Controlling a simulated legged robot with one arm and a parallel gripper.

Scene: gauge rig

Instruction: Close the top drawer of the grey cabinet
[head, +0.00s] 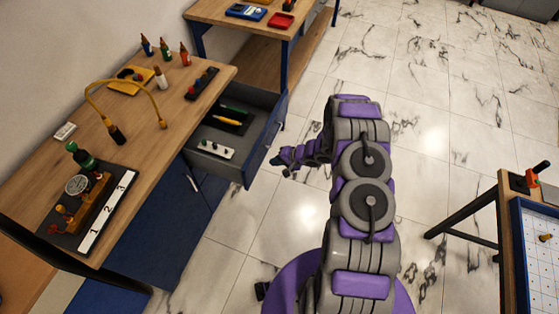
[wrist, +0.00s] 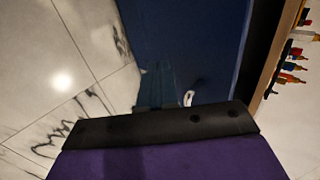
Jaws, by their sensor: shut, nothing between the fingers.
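The top drawer (head: 268,137) stands pulled out from under the wooden workbench in the head view. Inside it lie a white strip with dark knobs (head: 215,150) and a black tray with green and yellow items (head: 231,118). The cabinet body (head: 165,226) below looks dark blue. My gripper (head: 278,160) is shut and empty, just outside the drawer front near its handle. I cannot tell whether it touches the front. In the wrist view a dark blue panel (wrist: 205,45) with a pale handle (wrist: 188,98) lies ahead of my gripper.
The workbench (head: 190,100) carries bottles, a yellow cable (head: 122,82) and a gauge rig (head: 76,185). Another bench (head: 240,12) stands at the back. A table with a blue-edged board (head: 520,230) is at the right. The marble floor between is clear.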

